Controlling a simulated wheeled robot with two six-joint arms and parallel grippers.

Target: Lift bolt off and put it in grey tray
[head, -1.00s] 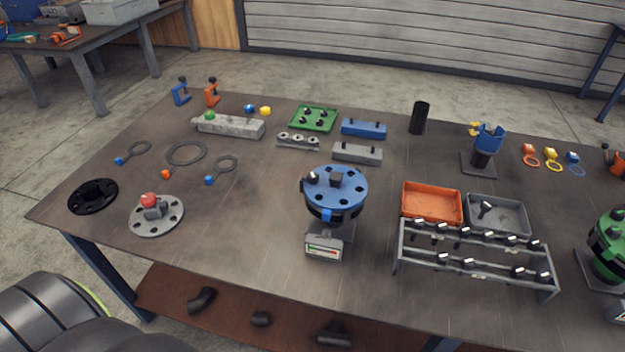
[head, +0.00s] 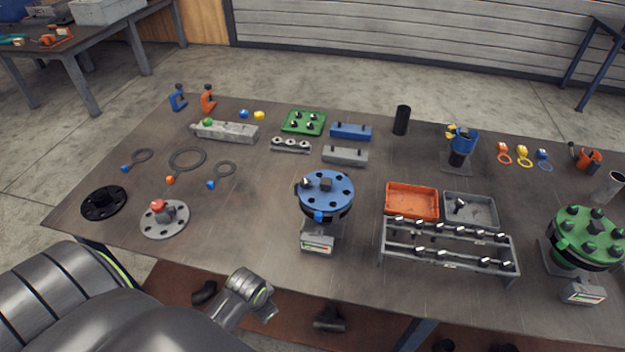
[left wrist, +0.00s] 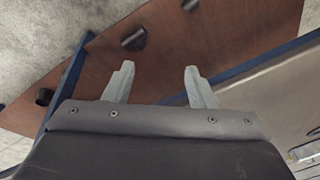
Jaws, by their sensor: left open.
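The blue flange (head: 335,186) sits on a stand near the table's middle. A dark bolt (head: 305,184) stands at its left rim, and a dark block shows near its centre. The grey tray (head: 489,222) lies to the right, beside the orange tray, with one bolt (head: 460,204) in it. My left arm comes in at the bottom of the head view, in front of the table's near edge. In the left wrist view my left gripper (left wrist: 157,68) is open and empty, with the lower shelf behind its fingers. My right gripper is out of view.
A bolt rack (head: 446,246) stands in front of the trays. A green flange (head: 590,238) is at the right. A grey flange (head: 148,229) and black flange (head: 103,203) lie at the left. Pipe fittings rest on the brown lower shelf (left wrist: 170,20).

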